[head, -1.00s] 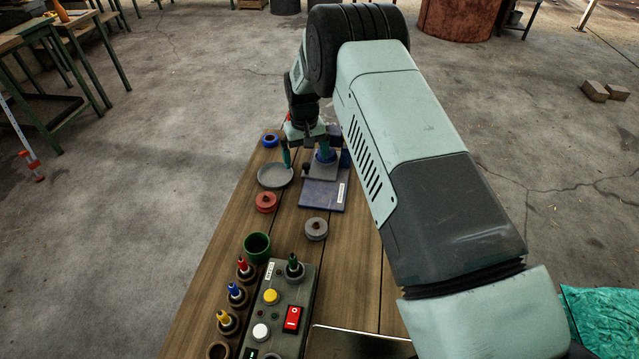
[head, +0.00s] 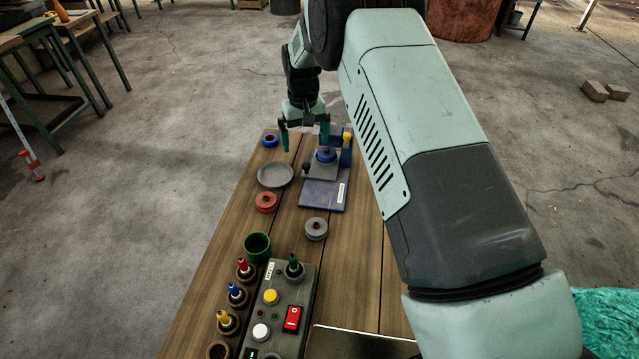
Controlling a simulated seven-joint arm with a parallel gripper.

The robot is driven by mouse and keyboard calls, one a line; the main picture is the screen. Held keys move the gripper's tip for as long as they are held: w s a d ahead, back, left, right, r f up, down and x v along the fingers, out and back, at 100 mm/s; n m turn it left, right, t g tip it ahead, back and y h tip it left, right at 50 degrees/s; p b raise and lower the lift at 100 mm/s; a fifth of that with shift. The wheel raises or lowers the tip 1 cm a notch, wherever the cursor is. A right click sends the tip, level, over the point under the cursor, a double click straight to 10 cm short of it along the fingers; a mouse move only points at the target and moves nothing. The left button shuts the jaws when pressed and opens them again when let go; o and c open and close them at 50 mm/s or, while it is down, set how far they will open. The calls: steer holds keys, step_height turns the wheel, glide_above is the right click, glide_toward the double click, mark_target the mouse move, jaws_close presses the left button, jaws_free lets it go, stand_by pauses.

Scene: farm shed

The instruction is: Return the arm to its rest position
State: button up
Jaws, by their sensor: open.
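My gripper (head: 304,136) is open and empty, with its two teal fingers spread apart and pointing down. It hangs over the far end of the wooden table (head: 208,289), above and behind the grey dish and the blue fixture. My arm reaches in from the lower right and hides the right part of the table. The blue fixture (head: 321,195) has a grey block with a round blue piece (head: 325,155) on top. A yellow-tipped part (head: 346,138) shows at its back right.
A grey dish (head: 275,175), blue ring (head: 270,141), red round piece (head: 265,201), grey round piece (head: 316,228) and green cup (head: 257,247) stand on the table. A control box (head: 281,310) and several coloured pegs in holders are nearer. Concrete floor surrounds the table.

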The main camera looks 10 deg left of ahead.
steer(key=s+d+r+m+t, duration=0.1)
steer(key=s+d+r, duration=0.3)
steer(key=r, duration=0.5)
steer(key=s+d+r+m+t, duration=0.1)
steer(key=s+d+r, duration=0.1)
steer(key=d+r, duration=0.55)
steer(key=s+d+r+t, duration=0.1)
steer(key=s+d+r, duration=0.25)
steer(key=r, duration=0.75)
steer(key=s+d+r+m+t, duration=0.1)
steer(key=s+d+r, duration=0.25)
steer(key=s, duration=0.35)
steer(key=s+d+r+m, duration=0.1)
steer(key=s+d+r, duration=0.25)
steer(key=s, duration=0.25)
steer(key=s+d+f, duration=0.1)
steer(key=s+d, duration=0.1)
steer(key=s, duration=0.4)
steer(key=s+d+f+m+t, duration=0.1)
steer(key=s+d, duration=0.1)
steer(key=s, duration=0.5)
steer(key=shift+s+f+m+t, duration=0.2)
steer(key=shift+f+m+t, duration=0.05)
steer(key=shift+m+t, duration=0.05)
